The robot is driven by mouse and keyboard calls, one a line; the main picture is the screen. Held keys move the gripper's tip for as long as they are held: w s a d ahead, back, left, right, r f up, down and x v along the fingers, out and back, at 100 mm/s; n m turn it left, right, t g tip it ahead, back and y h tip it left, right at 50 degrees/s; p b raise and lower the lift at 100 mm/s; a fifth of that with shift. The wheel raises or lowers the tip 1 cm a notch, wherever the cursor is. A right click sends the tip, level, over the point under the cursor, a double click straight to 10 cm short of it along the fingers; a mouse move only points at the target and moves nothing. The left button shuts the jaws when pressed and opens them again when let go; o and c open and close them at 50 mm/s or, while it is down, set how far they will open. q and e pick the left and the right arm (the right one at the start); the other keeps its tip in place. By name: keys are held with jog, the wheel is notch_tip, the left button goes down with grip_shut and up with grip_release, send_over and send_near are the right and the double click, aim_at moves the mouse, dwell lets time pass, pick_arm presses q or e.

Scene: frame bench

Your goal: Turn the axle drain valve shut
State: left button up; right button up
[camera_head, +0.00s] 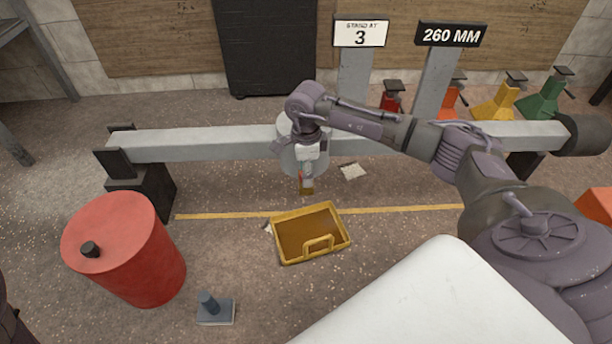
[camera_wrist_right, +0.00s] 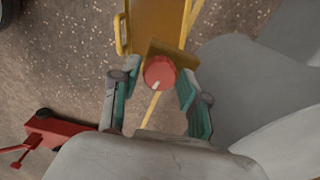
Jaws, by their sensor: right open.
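The grey axle beam (camera_head: 200,145) runs across the head view, with a rounded grey housing (camera_head: 290,160) at its middle. The drain valve shows small below the housing as a red and brass part (camera_head: 307,187). In the right wrist view it is a round red knob (camera_wrist_right: 159,72) with a white mark, by a brass-coloured plate (camera_wrist_right: 170,55). My right gripper (camera_head: 304,168) is in front of the housing. In the wrist view its teal fingers (camera_wrist_right: 158,82) are open, one on each side of the knob; I cannot tell whether they touch it. My left gripper is not in view.
A yellow drain tray (camera_head: 283,252) lies on the floor under the valve. A red drum (camera_head: 125,250) stands at left, near a black axle stand (camera_head: 150,190). A small grey block with a peg (camera_head: 216,311) sits in front. Several coloured jacks stand behind the beam.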

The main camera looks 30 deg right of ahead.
jog(key=shift+f, duration=0.1)
grip_shut()
